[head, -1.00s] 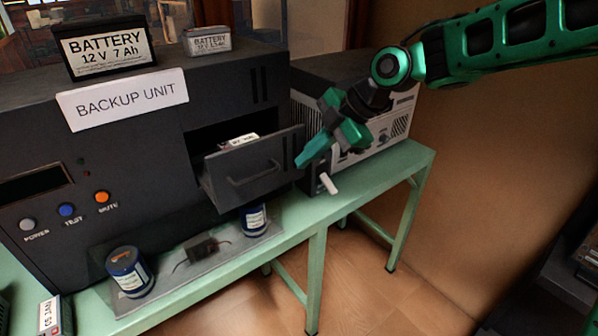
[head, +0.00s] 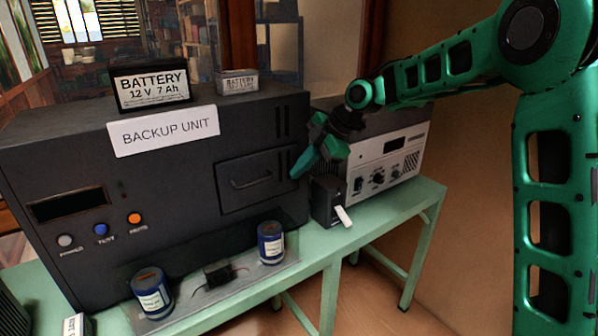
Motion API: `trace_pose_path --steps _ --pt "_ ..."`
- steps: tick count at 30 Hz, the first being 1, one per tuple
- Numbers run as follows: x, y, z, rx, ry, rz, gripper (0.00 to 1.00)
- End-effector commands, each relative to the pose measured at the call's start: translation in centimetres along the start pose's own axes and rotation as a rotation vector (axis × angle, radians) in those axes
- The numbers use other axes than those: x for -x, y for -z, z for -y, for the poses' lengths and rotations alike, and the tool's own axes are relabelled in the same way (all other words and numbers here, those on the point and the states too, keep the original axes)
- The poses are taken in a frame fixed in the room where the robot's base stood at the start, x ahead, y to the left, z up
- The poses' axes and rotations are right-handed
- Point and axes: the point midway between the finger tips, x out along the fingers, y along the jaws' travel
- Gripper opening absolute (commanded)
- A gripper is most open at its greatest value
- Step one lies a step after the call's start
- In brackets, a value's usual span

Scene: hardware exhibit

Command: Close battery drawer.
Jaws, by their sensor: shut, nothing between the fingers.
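The battery drawer (head: 258,180) is a dark grey front with a bar handle in the right part of the backup unit (head: 130,210). Its front now lies about flush with the unit's face, and no opening shows around it. My gripper (head: 300,172) is shut and empty. Its green fingertips are at the right edge of the drawer front. I cannot tell whether they touch it. Any battery inside the drawer is hidden.
A large battery (head: 151,86) and a small battery (head: 237,82) stand on the unit. Two blue cans (head: 153,293) (head: 271,243) stand in front on a tray (head: 196,296). A grey-white device (head: 390,168) and a small black box (head: 327,200) are on the right of the green table (head: 385,222).

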Motion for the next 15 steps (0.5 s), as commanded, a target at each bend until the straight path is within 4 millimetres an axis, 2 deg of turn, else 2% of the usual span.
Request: trace_pose_path --steps 1,8,15 --pt "-0.2 0.2 -0.6 0.004 -0.015 -0.003 0.0" --pt "-0.1 0.3 -0.5 0.005 -0.015 -0.003 0.0" --pt "1.0 0.3 1.6 0.009 -0.005 -0.005 0.0"
